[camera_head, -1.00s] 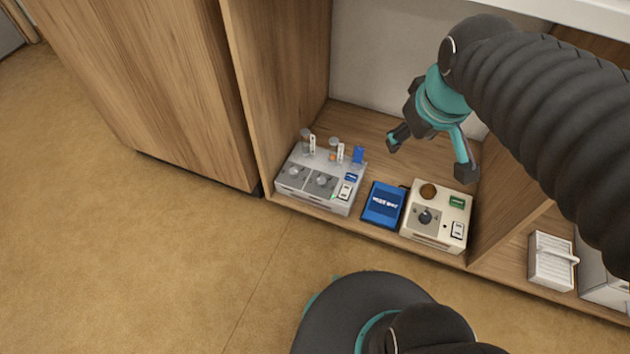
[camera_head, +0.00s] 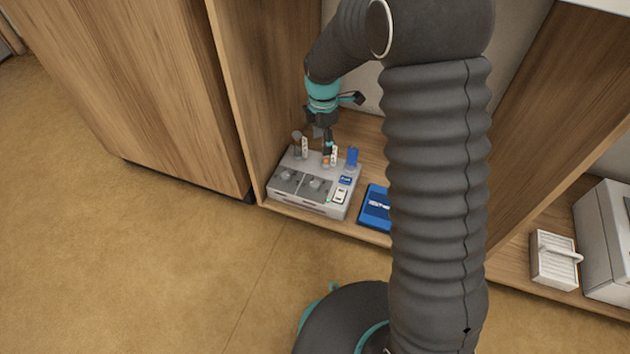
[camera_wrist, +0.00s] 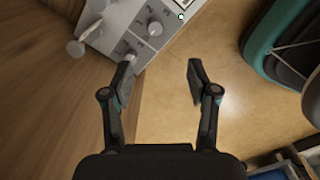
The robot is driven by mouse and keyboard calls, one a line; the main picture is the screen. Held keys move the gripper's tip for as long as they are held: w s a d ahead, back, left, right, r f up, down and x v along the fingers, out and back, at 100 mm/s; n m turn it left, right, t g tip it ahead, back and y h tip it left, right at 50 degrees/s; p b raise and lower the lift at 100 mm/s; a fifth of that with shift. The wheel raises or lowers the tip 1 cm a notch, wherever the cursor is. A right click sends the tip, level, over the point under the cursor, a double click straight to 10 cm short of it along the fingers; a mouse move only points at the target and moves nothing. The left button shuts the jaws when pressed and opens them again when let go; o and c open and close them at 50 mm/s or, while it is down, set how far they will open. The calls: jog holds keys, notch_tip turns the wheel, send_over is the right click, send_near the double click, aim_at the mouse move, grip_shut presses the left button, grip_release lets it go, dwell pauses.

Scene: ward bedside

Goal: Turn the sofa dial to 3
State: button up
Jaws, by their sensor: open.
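A grey control box (camera_head: 312,183) with two dials stands on the low shelf, at the left. Its left dial (camera_head: 288,175) and right dial (camera_head: 315,184) show from above; I cannot read their markings or tell which one is the sofa dial. In the wrist view the box (camera_wrist: 112,38) is at the top, with one dial (camera_wrist: 127,50) close to the left fingertip and another (camera_wrist: 155,28) above it. My gripper (camera_wrist: 160,80) is open and empty. In the head view my gripper (camera_head: 332,126) is over the back of the box.
A wooden side wall (camera_head: 258,90) is close on the left.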

aim_at(315, 183)
jog(key=f+n, duration=0.1)
jog(key=f, duration=0.5)
jog(key=a+f+n+b, duration=0.1)
jog(key=f, duration=0.6)
jog(key=w+a+f+b, duration=0.1)
jog(key=f, duration=0.6)
jog(key=shift+f+n+g, duration=0.1)
jog(key=shift+n+g, duration=0.2)
jog(key=shift+n, duration=0.1)
grip_shut()
